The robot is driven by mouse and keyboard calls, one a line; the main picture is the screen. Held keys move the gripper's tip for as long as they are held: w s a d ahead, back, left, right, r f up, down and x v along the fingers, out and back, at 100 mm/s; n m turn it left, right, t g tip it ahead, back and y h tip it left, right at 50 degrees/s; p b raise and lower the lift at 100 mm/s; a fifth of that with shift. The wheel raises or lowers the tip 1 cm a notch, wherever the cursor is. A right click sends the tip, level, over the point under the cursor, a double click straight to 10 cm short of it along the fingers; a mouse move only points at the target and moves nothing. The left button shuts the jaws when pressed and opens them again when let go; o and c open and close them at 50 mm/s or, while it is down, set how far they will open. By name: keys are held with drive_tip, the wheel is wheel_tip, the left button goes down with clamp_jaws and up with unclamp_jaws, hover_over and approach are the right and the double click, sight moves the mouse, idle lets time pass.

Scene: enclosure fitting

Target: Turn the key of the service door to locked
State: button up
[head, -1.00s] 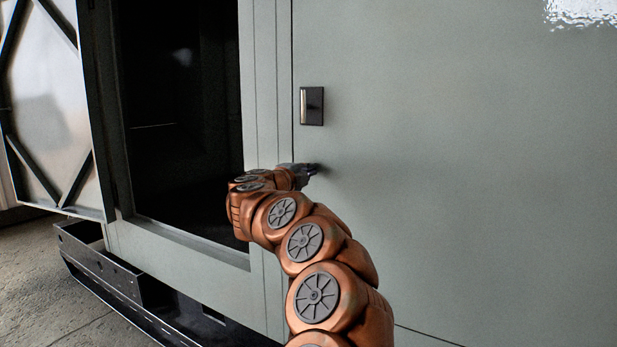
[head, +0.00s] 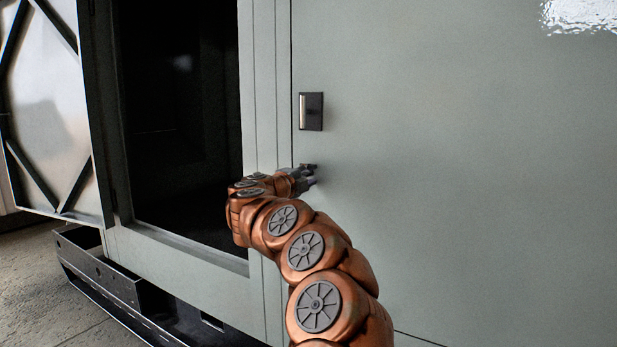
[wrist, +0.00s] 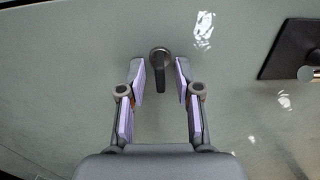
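The key (wrist: 160,72) is a small dark piece with a round head and a short bar, on the grey-green service door (head: 470,190). In the wrist view its bar points down the picture, toward my gripper. My gripper (wrist: 160,80) is open, with one lilac-padded finger on each side of the key and a gap on both sides. Whether the fingertips reach deep enough around it is hard to tell. In the head view my gripper (head: 305,181) is at the door's left part, just below the key (head: 308,167), which it partly covers.
A black recessed handle plate (head: 311,111) sits on the door above the key; it also shows at the right of the wrist view (wrist: 285,48). Left of the door is a dark open compartment (head: 180,120) with its panel (head: 50,120) swung out. The door surface to the right is clear.

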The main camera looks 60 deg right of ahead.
drive_tip(key=shift+a, duration=0.1)
drive_tip(key=a, duration=1.1)
drive_tip(key=shift+s+a, duration=0.25)
drive_tip(key=shift+a, duration=0.15)
